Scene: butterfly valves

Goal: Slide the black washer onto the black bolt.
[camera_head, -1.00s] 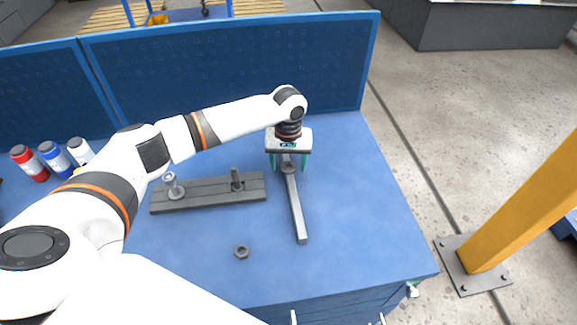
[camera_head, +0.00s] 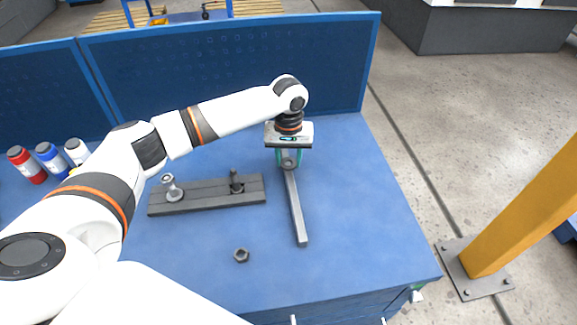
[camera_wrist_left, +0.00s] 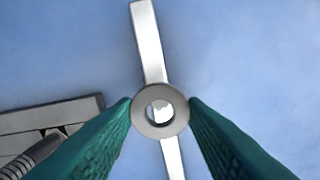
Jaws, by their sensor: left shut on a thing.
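My left gripper (camera_head: 289,157) is shut on the black washer (camera_head: 289,163), which is dark grey and ring-shaped. In the left wrist view the washer (camera_wrist_left: 140,112) sits flat between the two green fingertips (camera_wrist_left: 160,108), its hole facing the camera. A grey bar lies beneath it and shows through the hole; I cannot tell whether they touch. The black bolt (camera_head: 236,182) stands upright on the right part of a dark plate, left of my gripper. Its threaded shaft (camera_wrist_left: 35,155) shows at the lower left in the wrist view. My right gripper is out of view.
The dark plate (camera_head: 205,199) also bears a silver bolt (camera_head: 172,188) with a wide base at its left. The grey bar (camera_head: 299,220) runs toward the front. A dark nut (camera_head: 241,255) lies in front. Several bottles (camera_head: 50,158) stand at left. The table's right side is clear.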

